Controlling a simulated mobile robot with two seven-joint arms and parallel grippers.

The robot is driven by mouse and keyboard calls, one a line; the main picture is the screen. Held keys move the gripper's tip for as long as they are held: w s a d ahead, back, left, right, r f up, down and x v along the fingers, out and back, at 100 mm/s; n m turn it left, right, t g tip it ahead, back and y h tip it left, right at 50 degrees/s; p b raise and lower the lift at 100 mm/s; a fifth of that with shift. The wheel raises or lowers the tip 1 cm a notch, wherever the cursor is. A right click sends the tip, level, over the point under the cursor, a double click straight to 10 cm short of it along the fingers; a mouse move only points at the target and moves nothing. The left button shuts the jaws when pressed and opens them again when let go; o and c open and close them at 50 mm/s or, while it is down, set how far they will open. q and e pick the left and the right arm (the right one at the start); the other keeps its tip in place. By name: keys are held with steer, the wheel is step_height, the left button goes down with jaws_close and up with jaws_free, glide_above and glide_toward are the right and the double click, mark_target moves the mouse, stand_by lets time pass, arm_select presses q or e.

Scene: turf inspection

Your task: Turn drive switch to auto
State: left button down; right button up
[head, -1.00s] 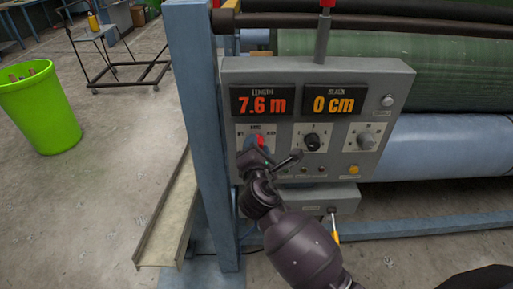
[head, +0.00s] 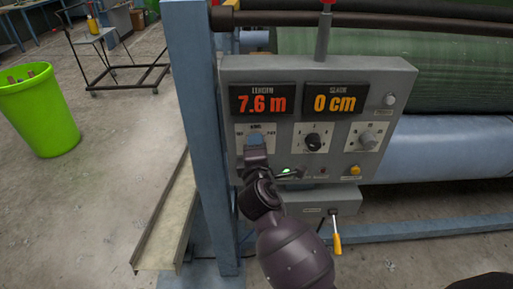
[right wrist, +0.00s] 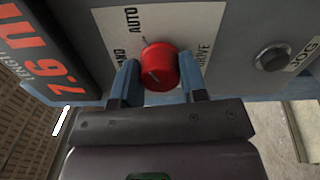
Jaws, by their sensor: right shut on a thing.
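The drive switch (right wrist: 162,64) is a round red knob on a pale plate lettered AUTO, HAND and DRIVE in the right wrist view. My right gripper (right wrist: 161,76) has its two blue fingers on either side of the knob and is shut on it. In the head view my right gripper (head: 255,141) covers the knob at the left of the grey control panel (head: 330,70). My left gripper is not in view.
A black knob (head: 313,142) and a grey knob (head: 369,139) sit to the right on the panel. A yellow button (head: 355,170) is below them. A blue post (head: 196,120) stands close on the left.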

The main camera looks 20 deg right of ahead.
stand_by(0.3)
steer(key=o, duration=0.9)
steer(key=v, duration=1.1)
steer(key=shift+b, duration=0.4)
steer(key=shift+w, duration=0.1)
